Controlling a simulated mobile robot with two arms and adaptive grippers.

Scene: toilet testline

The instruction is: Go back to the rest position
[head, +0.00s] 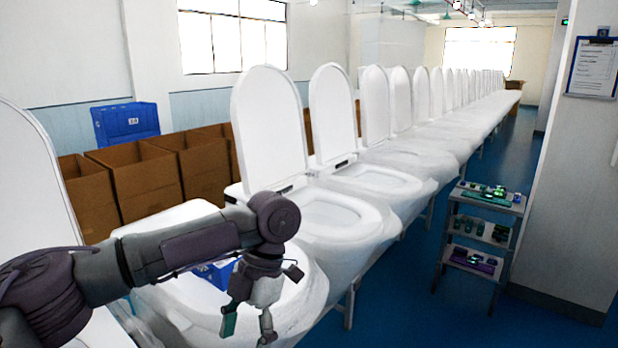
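My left gripper (247,325) hangs at the end of my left arm, which comes in from the left. It points down over the front of the nearest white toilet (190,318). Its two fingers are spread apart, with nothing seen between them. A blue object (216,274) lies on that toilet behind my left wrist, partly hidden by the arm. My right gripper is not in view.
A long row of white toilets with raised lids (268,130) runs to the back right. Cardboard boxes (140,175) and a blue crate (125,122) stand behind. A small shelf (455,228) with parts stands right, beside a wall with a clipboard (595,68). Blue floor (400,310) is clear.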

